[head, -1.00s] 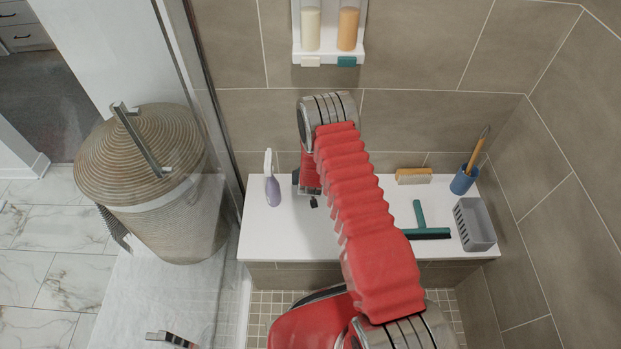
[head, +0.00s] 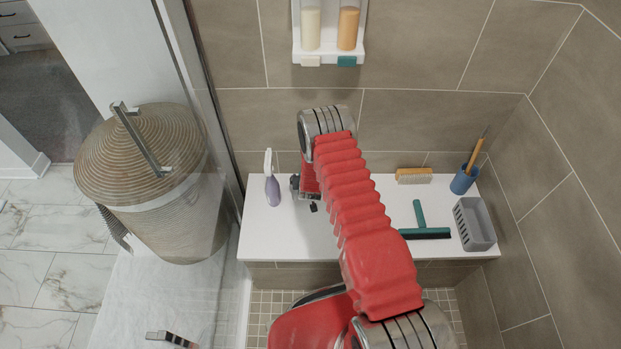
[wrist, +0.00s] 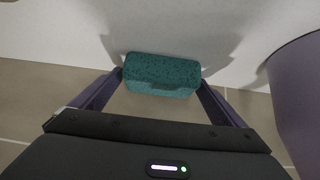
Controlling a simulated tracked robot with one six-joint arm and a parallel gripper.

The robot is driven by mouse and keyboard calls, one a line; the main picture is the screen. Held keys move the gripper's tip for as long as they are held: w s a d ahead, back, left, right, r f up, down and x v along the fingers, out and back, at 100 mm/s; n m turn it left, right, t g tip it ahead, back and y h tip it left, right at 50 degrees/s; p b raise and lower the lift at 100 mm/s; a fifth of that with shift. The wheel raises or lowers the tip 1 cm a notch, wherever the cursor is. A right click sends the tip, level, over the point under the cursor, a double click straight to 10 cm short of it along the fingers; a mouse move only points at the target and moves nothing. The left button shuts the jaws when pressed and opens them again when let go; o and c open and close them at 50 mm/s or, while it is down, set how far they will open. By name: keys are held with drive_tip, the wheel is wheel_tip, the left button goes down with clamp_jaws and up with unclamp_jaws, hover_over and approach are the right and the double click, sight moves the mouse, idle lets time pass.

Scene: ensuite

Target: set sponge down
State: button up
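A teal speckled sponge (wrist: 162,75) sits between the two dark fingers of my gripper (wrist: 161,84) in the wrist view, with a fingertip against each end. The white bench top (wrist: 50,30) lies just beyond it, with shadows on both sides. I cannot tell whether the sponge touches the bench. In the head view my gripper (head: 312,204) is low over the left part of the bench (head: 270,232), mostly hidden by my arm. The sponge is hidden there.
A purple spray bottle (head: 272,184) stands close left of my gripper; it fills the right edge of the wrist view (wrist: 300,95). To the right are a brush (head: 413,176), a squeegee (head: 424,233), a blue cup (head: 463,181) and a grey basket (head: 475,224). The front-left bench is clear.

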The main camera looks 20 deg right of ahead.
drive_tip(key=shift+r, duration=0.1)
drive_tip(key=v, duration=1.2)
idle(0.6)
